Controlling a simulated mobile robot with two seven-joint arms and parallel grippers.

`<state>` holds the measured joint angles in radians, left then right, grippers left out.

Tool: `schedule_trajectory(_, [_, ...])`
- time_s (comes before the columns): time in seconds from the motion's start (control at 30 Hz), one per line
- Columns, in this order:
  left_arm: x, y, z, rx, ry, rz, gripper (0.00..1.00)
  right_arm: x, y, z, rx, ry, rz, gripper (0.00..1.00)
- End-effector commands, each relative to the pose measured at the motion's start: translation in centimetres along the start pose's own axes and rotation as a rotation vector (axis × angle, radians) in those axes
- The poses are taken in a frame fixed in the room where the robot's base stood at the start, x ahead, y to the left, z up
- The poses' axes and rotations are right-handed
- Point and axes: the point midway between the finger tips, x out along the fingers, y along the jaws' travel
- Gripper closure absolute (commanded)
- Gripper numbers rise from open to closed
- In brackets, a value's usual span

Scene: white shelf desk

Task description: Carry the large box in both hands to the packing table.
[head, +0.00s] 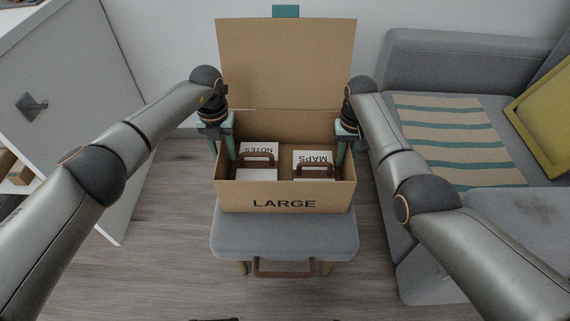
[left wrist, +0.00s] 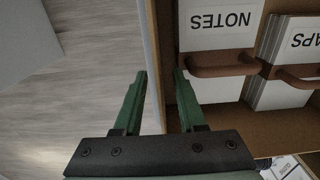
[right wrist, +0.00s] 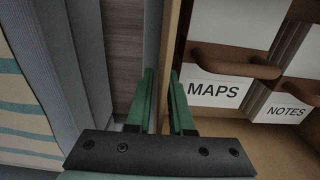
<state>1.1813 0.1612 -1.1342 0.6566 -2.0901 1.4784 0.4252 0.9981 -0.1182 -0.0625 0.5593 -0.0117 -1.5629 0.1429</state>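The large box (head: 284,203), brown cardboard marked LARGE, stands on a grey cushioned stool with its flap raised at the back. My left gripper (head: 231,152) is at its left wall. In the left wrist view the left gripper (left wrist: 160,72) has its fingers apart, on either side of that wall. My right gripper (head: 342,157) is at the right wall. In the right wrist view the right gripper (right wrist: 161,72) has its fingers close together around that wall; whether they press it is unclear. No packing table can be identified.
Binders marked NOTES (head: 259,149) and MAPS (head: 313,157), with brown handles, sit inside the box. The stool (head: 284,236) has a brown handle in front. A grey sofa (head: 440,75) stands close on the right, a white shelf desk (head: 80,95) on the left. Floor (head: 165,240) shows at left.

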Motion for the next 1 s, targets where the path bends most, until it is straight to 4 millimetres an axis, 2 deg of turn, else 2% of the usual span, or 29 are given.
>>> schedule_trajectory(0.2, [1.13, -0.03, -0.01, 0.001, 0.0, 0.001, 0.6, 1.09, -0.01, 0.0, 0.0, 0.0, -0.001, 0.8])
schedule_trajectory(0.5, [1.24, 0.0, -0.01, 0.001, -0.001, 0.001, 0.6, 1.18, -0.03, -0.01, 0.0, 0.001, -0.001, 0.8])
schedule_trajectory(0.7, [1.22, 0.01, -0.01, 0.001, 0.0, 0.001, 0.81, 1.18, -0.03, 0.0, 0.0, 0.001, -0.001, 1.0])
schedule_trajectory(0.87, [1.21, 0.02, -0.01, 0.0, 0.0, 0.001, 0.99, 1.18, -0.03, 0.0, 0.0, 0.001, -0.001, 1.0])
schedule_trajectory(1.0, [1.21, 0.03, -0.01, 0.0, 0.0, 0.001, 1.0, 1.18, -0.03, 0.0, 0.0, 0.001, -0.001, 1.0])
